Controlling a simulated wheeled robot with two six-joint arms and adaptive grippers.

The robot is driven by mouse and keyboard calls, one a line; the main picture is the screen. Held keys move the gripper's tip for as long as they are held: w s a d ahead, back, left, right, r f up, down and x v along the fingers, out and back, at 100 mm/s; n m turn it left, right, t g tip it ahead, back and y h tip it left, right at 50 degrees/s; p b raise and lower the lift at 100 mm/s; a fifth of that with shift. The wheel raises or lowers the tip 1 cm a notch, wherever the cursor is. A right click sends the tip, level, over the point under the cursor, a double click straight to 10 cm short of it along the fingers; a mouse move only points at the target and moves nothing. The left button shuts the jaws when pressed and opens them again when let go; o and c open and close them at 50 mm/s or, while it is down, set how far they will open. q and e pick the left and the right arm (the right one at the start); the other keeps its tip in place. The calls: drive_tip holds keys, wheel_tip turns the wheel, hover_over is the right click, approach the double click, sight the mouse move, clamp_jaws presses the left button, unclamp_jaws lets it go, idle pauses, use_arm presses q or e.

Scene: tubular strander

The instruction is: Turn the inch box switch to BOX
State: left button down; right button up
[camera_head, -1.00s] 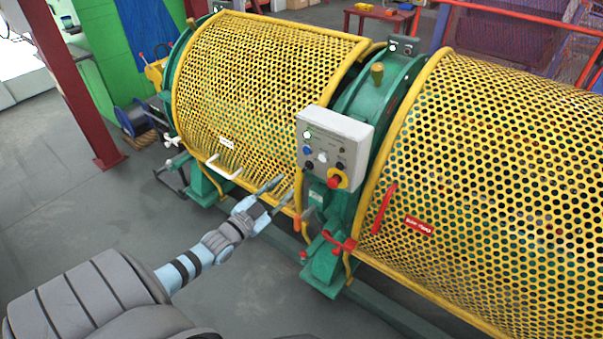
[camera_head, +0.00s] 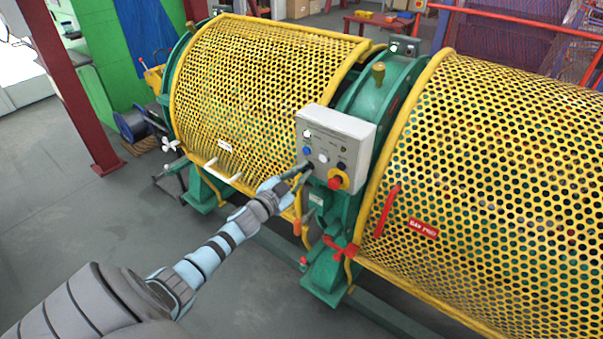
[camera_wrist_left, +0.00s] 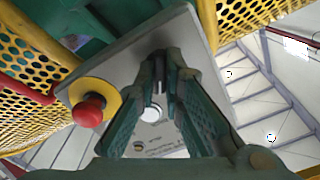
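The control box (camera_head: 335,140) is a light grey panel mounted between the two yellow mesh guards. It carries several small knobs and buttons and a red emergency stop (camera_head: 335,183) on a yellow plate. A small dark knob (camera_head: 309,166) sits at its lower left; its label is unreadable. My left gripper (camera_head: 303,174) is at this corner, its fingers pointing at the panel. In the left wrist view its green fingertips (camera_wrist_left: 165,58) stand a little apart, around or just before the dark knob, with the white button (camera_wrist_left: 152,113) seen between the fingers. My right gripper is not in view.
Yellow mesh guards (camera_head: 265,85) flank the box on both sides. The red emergency stop (camera_wrist_left: 88,110) is close beside the left fingers in the wrist view. A red handle (camera_head: 340,248) is below the box.

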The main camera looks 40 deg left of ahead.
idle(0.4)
use_arm(q)
drive_tip(key=n+p, duration=0.2)
drive_tip(key=shift+r+n, duration=0.15)
drive_tip(key=shift+n, duration=0.25)
drive_tip(key=n+p, duration=0.1)
drive_tip(key=n, duration=0.1)
drive_tip(key=shift+n+p, duration=0.3)
drive_tip(key=shift+p, duration=0.05)
drive_tip(key=n+p, duration=0.1)
drive_tip(key=n, duration=0.2)
drive_tip(key=shift+n, duration=0.3)
drive_tip(key=shift+n+p, duration=0.4)
drive_tip(key=shift+n, duration=1.1)
drive_tip(key=c, duration=1.7)
unclamp_jaws()
